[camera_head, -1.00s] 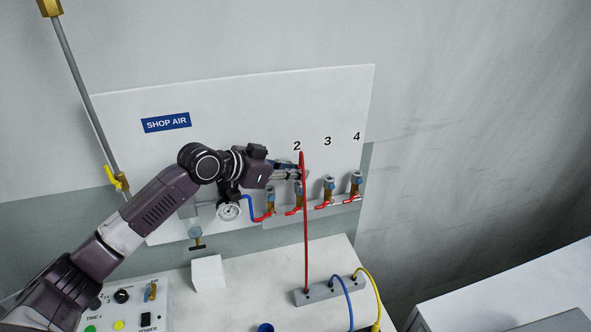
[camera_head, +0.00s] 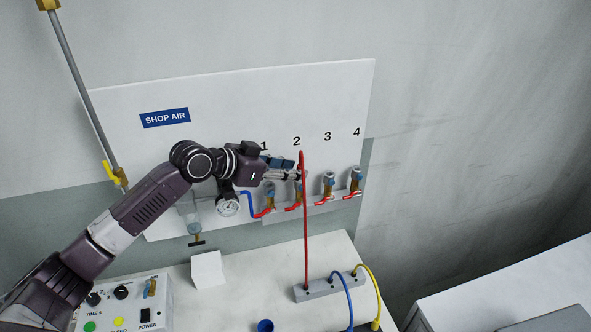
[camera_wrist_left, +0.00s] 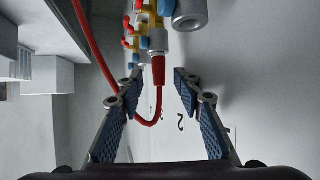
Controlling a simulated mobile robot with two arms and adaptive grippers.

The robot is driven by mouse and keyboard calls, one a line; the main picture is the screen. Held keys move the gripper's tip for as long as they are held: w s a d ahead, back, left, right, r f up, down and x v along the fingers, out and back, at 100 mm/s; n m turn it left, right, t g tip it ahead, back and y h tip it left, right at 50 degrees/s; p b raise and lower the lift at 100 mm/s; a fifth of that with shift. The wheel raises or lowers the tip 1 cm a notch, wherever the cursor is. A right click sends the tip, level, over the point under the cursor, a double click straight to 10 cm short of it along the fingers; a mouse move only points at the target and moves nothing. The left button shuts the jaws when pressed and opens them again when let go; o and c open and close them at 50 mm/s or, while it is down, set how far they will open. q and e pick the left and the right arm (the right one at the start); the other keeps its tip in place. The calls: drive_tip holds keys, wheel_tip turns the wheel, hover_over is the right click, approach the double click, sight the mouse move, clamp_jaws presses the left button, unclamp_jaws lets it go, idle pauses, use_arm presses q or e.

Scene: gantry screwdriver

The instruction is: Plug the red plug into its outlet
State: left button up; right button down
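In the left wrist view the red plug (camera_wrist_left: 159,72) lines up with a silver fitting of the number 2 outlet (camera_wrist_left: 158,40) and appears to meet it; how deep it sits I cannot tell. Its red hose bends away in a loop. In the head view the hose (camera_head: 304,230) rises from the bench to the number 2 outlet (camera_head: 298,190), and the plug is mostly hidden. My left gripper (camera_head: 298,169) is beside the plug. The left wrist view shows its fingers (camera_wrist_left: 157,76) open, one on each side of the plug with gaps. My right gripper is not in view.
Outlets 3 (camera_head: 329,186) and 4 (camera_head: 355,181), with red valve handles, are to the right. A pressure gauge (camera_head: 228,208) is below my left wrist. A grey block (camera_head: 318,292) on the bench holds the red, blue and yellow hose ends. The wall to the right is clear.

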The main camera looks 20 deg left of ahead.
use_arm(q)
drive_tip(key=v, duration=1)
drive_tip(key=shift+s, duration=0.3)
